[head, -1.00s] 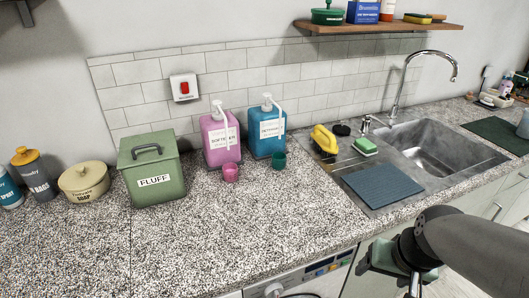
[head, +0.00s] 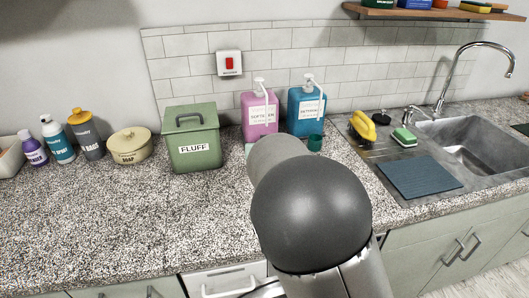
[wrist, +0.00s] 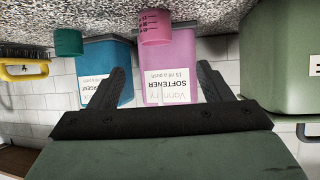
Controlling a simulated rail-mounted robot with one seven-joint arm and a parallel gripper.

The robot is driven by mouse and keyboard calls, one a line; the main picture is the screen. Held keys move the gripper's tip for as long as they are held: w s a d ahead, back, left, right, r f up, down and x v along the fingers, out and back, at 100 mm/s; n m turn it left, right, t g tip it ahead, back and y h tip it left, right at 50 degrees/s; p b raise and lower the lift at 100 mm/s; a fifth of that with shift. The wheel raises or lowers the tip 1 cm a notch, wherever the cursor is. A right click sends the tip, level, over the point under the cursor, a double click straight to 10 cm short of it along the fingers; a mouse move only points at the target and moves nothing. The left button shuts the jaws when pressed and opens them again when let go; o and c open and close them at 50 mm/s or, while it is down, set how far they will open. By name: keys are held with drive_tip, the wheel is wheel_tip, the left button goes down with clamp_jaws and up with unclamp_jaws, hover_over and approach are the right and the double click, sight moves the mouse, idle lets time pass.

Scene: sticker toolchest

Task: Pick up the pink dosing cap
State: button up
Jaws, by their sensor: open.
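The pink dosing cap (wrist: 155,27) stands on the speckled counter, in front of the pink softener bottle (wrist: 165,75). The wrist view is upside down, so the cap is near its top edge. My gripper (wrist: 162,70) is open and empty, with its two dark fingers spread and pointing towards the cap and bottle. The cap lies beyond the fingertips, roughly in line with the gap. In the head view the pink bottle (head: 260,116) shows, but my arm hides the cap and the fingers.
A blue detergent bottle (head: 306,112) and teal cap (head: 315,142) stand to the right of the pink bottle. The green FLUFF bin (head: 192,140) is on the left. A yellow-handled brush (head: 363,126) and sink (head: 470,146) are farther right. The front left counter is clear.

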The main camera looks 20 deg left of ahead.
drive_tip(key=x, duration=0.7)
drive_tip(key=shift+p, duration=0.35)
drive_tip(key=shift+d+f+p+x, duration=0.1)
drive_tip(key=shift+f+p+x, duration=0.1)
drive_tip(key=shift+x, duration=0.7)
drive_tip(key=shift+d+f+p+x, duration=0.15)
drive_tip(key=shift+x, duration=0.75)
drive_tip(key=shift+d+f+p+x, duration=0.1)
drive_tip(key=shift+f+p+x, duration=0.1)
drive_tip(key=shift+x, duration=0.7)
drive_tip(key=shift+s, duration=0.15)
drive_tip(key=c, duration=1)
